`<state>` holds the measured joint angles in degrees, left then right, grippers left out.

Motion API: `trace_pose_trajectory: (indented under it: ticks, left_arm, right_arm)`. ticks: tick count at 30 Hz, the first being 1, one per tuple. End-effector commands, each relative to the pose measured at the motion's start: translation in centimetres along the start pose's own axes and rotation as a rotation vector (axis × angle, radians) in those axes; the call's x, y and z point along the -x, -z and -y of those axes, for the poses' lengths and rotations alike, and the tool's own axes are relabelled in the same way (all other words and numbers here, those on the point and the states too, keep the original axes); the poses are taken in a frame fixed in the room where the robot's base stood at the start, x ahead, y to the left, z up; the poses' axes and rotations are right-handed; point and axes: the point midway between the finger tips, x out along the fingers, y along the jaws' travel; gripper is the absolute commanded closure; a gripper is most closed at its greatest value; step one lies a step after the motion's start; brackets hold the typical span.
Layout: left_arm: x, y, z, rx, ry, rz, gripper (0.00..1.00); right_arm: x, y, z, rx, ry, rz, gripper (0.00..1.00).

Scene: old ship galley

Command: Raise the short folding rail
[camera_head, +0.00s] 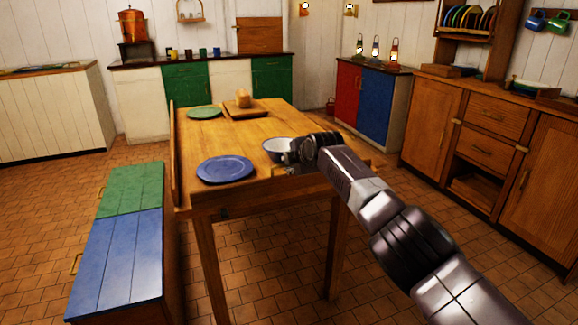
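The wooden table (250,134) stands in the middle. A long upright rail (174,155) runs along its left edge. Along the near short end is a wooden strip (270,197), which seems to be the short rail; it does not stand above the tabletop, and my arm covers part of it. A small dark fitting (222,213) sits near its left end. My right gripper (287,158) is over the near end of the table, beside a white bowl (277,148). Its fingers are too small and dark to tell open from shut, or whether they touch anything. My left gripper is out of view.
A blue plate (225,169) lies close to the near edge. A green plate (204,113) and a board (245,110) with a bread-like lump lie farther back. A green and blue bench (118,250) stands left, cabinets (480,150) right. Floor right of the table is clear.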

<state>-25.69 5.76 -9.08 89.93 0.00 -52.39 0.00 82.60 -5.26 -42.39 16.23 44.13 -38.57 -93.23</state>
Motion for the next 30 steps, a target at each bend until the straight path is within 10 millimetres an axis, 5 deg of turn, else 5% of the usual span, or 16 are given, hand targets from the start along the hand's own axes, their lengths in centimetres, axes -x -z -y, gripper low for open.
trace_pose_trajectory:
  ticks: [14, 30]
  left_arm:
    - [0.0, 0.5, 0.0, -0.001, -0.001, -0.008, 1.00]
    - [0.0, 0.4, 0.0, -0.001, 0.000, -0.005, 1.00]
  right_arm:
    - [0.0, -0.1, 0.3, 0.000, 0.007, -0.001, 0.75]
    - [2.8, -0.1, 0.4, 0.000, 0.005, 0.000, 0.75]
